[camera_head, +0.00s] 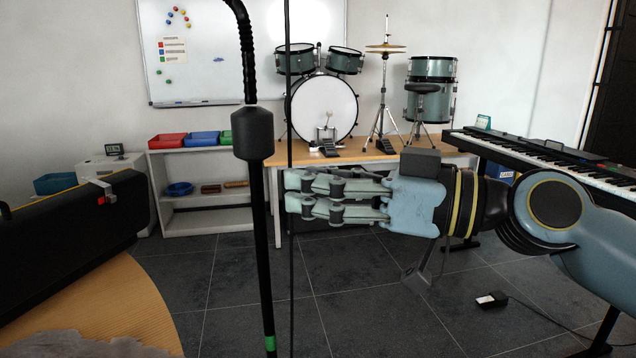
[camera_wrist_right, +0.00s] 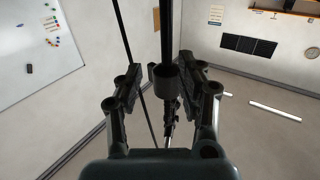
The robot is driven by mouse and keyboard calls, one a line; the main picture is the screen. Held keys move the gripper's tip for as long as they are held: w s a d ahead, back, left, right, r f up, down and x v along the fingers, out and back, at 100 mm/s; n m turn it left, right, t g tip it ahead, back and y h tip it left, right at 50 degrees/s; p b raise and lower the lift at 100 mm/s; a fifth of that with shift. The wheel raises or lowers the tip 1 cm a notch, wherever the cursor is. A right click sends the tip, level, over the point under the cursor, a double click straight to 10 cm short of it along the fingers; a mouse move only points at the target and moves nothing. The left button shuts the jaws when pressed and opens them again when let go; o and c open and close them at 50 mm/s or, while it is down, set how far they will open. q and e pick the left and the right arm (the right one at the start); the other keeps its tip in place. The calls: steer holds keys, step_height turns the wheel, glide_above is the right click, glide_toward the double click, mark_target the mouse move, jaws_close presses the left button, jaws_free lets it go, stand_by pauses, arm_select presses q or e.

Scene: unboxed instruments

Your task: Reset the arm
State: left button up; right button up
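My right gripper (camera_head: 288,194) reaches in from the right in the head view, with its fingers pointing left. In the right wrist view its two fingers (camera_wrist_right: 165,92) stand apart, so it is open, and nothing is visibly gripped. A black stand pole with a thick collar (camera_head: 252,134) and a bent neck rises just left of the fingertips in the head view. In the right wrist view a black pole (camera_wrist_right: 177,35) shows between the fingers; whether they touch it I cannot tell. My left gripper is in neither view.
A thin dark vertical line (camera_head: 290,285) passes by the fingertips. A black case (camera_head: 70,235) lies on a wooden surface (camera_head: 100,310) at left. A drum set (camera_head: 323,105) stands on a wooden table at the back. A keyboard (camera_head: 555,155) is at right. Dark tiled floor lies open below.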

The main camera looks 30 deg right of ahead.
steer(key=shift+a, duration=0.1)
stand_by(0.4)
steer(key=w+d+f+m+h, duration=0.1)
steer(key=d+f+m+h, duration=0.15)
steer(key=f, duration=0.55)
steer(key=w+d+f+m+h, duration=0.1)
steer(key=d+f+h, duration=0.15)
steer(key=f, duration=0.45)
steer(key=w+d+f+m+h, duration=0.15)
steer(key=d+f, duration=0.25)
steer(key=f, duration=0.4)
steer(key=s+d+f+m+g+h, duration=0.15)
steer(key=s+f, duration=0.25)
steer(key=f, duration=0.6)
steer(key=s+d+f+m+g+h, duration=0.1)
steer(key=s+d+f+g+h, duration=0.15)
steer(key=f, duration=0.65)
steer(key=s+f+g, duration=0.4)
steer(key=s+f, duration=1.1)
steer(key=s, duration=0.1)
steer(key=s+f+g+h, duration=0.1)
steer(key=s+f, duration=0.3)
steer(key=s, duration=0.6)
steer(key=s+a+f+g+h, duration=0.1)
steer(key=s+f+g, duration=0.3)
steer(key=s, duration=0.6)
steer(key=shift+s+f, duration=0.25)
steer(key=shift+s, duration=0.15)
steer(key=shift+a, duration=0.1)
